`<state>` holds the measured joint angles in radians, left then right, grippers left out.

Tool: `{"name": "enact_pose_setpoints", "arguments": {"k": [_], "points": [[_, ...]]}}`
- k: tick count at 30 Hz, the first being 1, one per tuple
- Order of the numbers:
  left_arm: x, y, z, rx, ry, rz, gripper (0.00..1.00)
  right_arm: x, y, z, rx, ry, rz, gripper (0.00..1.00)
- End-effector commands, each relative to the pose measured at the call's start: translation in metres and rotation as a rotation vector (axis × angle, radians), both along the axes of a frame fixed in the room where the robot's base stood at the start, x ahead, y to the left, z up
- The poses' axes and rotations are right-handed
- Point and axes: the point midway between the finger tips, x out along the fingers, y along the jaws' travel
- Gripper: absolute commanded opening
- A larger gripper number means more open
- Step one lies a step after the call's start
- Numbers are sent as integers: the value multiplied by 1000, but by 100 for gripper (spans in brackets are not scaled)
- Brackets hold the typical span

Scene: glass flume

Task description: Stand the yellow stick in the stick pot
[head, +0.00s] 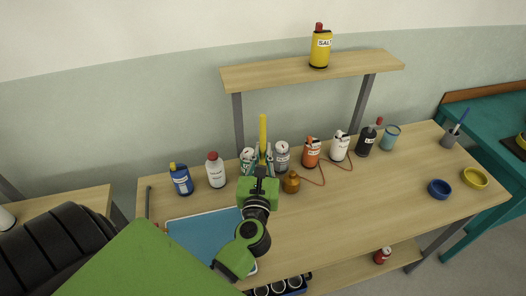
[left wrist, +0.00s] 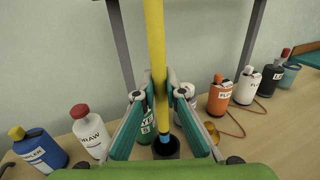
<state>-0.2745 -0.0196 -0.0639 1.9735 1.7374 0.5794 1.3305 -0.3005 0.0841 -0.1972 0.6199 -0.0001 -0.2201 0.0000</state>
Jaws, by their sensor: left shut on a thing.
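The yellow stick (head: 263,134) stands upright in my left gripper (head: 262,163), above the back middle of the table. In the left wrist view my left gripper (left wrist: 160,92) has its teal fingers closed on the yellow stick (left wrist: 155,40). The stick's lower end has a blue part, and a dark grey shape (left wrist: 172,153) lies around or just behind it; I cannot tell whether they touch. A grey pot (head: 449,140) with a blue-and-white stick in it stands at the table's far right end. My right gripper is not in view.
Several bottles line the table's back, among them a blue one (head: 181,181), a white one (head: 215,171) and an orange one (head: 311,153). A small brown jar (head: 291,182) is just right of my gripper. Blue (head: 439,188) and yellow (head: 475,178) bowls sit at the right. The front middle is clear.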

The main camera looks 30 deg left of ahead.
Motion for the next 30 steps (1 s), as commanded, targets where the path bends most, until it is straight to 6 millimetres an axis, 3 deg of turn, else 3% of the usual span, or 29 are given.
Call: {"name": "enact_pose_setpoints", "arguments": {"k": [1,19,30], "points": [[0,0,-10,0,-1,-1,0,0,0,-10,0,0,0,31],[0,0,-70,0,-1,-1,0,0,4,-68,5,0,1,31],[0,0,-85,0,0,-1,0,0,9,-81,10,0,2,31]]}}
